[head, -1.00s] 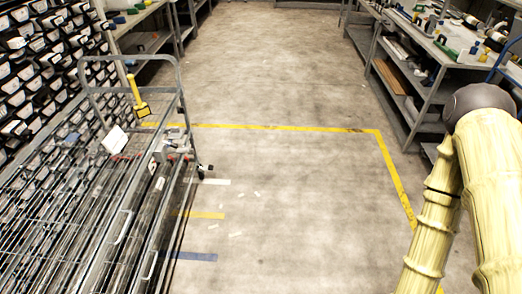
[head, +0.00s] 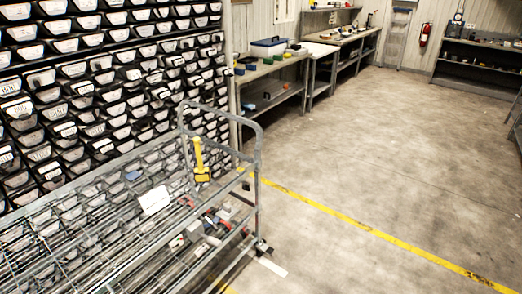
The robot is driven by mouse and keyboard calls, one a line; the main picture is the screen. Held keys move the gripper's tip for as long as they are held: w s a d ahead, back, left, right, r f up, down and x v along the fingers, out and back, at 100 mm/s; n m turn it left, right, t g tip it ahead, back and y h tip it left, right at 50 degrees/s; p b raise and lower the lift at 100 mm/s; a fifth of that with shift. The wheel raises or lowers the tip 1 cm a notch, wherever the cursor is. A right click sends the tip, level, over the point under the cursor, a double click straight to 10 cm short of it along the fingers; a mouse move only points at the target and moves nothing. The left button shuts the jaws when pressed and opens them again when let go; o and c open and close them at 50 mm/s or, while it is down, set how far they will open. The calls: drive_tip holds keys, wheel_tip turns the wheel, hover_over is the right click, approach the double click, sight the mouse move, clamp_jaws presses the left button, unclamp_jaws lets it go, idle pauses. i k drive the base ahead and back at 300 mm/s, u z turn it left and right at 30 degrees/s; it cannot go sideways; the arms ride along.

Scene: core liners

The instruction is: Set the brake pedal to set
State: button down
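A grey metal cart (head: 258,195) with an upright tubular end frame stands at the left, beside the wall of bins. A dark caster (head: 262,248) shows at the foot of its near right corner. Small red and grey parts (head: 222,222) show low at this end of the cart. I cannot tell which part is the brake pedal, or its setting. A yellow tool (head: 200,165) with an upright handle and a white card (head: 154,200) are on the cart. My gripper is not in view.
A rack of black bins with white labels (head: 75,90) fills the left wall. Workbenches (head: 270,70) stand along the back wall, with a red fire extinguisher (head: 424,35) farther right. The concrete floor (head: 370,150) right of the cart is clear, crossed by a yellow line (head: 370,228).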

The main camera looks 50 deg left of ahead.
sight(269, 250)
drive_tip(key=u, duration=0.75)
drive_tip(key=i, duration=0.8)
drive_tip(key=u, duration=1.35)
drive_tip(key=i, duration=0.25)
drive_tip(key=u, duration=0.05)
